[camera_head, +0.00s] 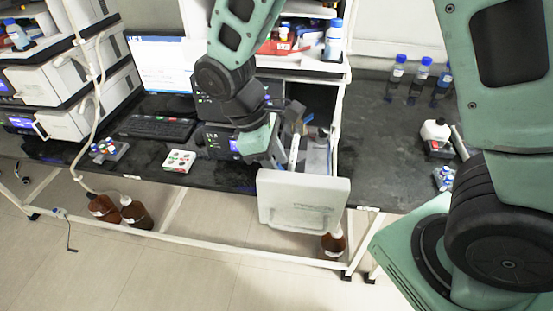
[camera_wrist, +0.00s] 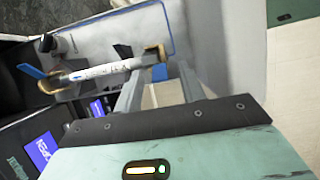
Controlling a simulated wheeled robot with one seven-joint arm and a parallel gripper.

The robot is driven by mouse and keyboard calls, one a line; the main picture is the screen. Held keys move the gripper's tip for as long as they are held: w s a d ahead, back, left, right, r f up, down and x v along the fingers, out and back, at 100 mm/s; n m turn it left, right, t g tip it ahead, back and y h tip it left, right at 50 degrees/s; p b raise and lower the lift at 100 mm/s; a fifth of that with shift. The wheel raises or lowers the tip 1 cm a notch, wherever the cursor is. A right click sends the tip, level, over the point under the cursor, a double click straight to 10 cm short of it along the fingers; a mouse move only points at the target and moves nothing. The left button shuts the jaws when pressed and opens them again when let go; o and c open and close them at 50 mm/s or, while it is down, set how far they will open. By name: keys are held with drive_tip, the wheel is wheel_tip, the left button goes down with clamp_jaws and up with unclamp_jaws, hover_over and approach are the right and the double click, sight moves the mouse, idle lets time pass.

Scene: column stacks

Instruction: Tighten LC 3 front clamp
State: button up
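In the wrist view a white labelled column (camera_wrist: 105,70) lies across an open instrument compartment, with tan fittings at both ends. A blue lever (camera_wrist: 160,72) shows at the right end, beside my fingertips. Another blue lever (camera_wrist: 31,72) sticks out at the left end. I cannot tell which lever belongs to the front clamp. My gripper (camera_wrist: 161,72) is open, its two grey fingers apart near the column's right end; contact is unclear. In the head view my gripper (camera_head: 282,145) is at the open compartment, and the pale column (camera_head: 293,150) shows beside it.
The pale open front panel (camera_head: 303,200) juts out from the bench below my gripper. A monitor (camera_head: 160,62) and keyboard (camera_head: 157,127) stand to the left. Blue-capped bottles (camera_head: 420,80) stand on the right bench. Brown bottles (camera_head: 135,213) are on the floor.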

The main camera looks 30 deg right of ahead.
clamp_jaws()
